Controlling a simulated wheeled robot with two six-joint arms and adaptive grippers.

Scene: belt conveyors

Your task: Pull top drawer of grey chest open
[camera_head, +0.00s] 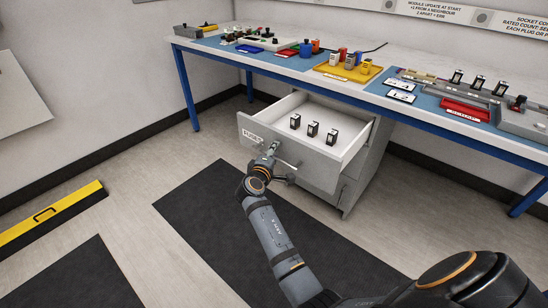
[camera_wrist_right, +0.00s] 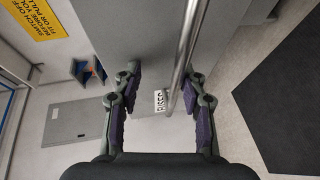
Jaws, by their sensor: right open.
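The grey chest (camera_head: 354,181) stands under the workbench. Its top drawer (camera_head: 353,148) is pulled well out, with several small black-and-white parts (camera_head: 313,130) standing inside. The drawer front (camera_head: 306,168) carries a label (camera_head: 253,136). My right gripper (camera_head: 268,155) is at the drawer front, by the handle. In the right wrist view my right gripper (camera_wrist_right: 164,80) is open, and the metal handle bar (camera_wrist_right: 183,60) passes between its fingers, nearer the right finger. I cannot tell whether a finger touches the bar. My left gripper is not in view.
The blue-legged workbench (camera_head: 228,57) above holds a yellow tray (camera_head: 338,72), a red tray (camera_head: 466,110) and other parts. Dark mats (camera_head: 240,225) lie on the floor before the chest. A yellow-and-black barrier (camera_head: 50,217) lies at left.

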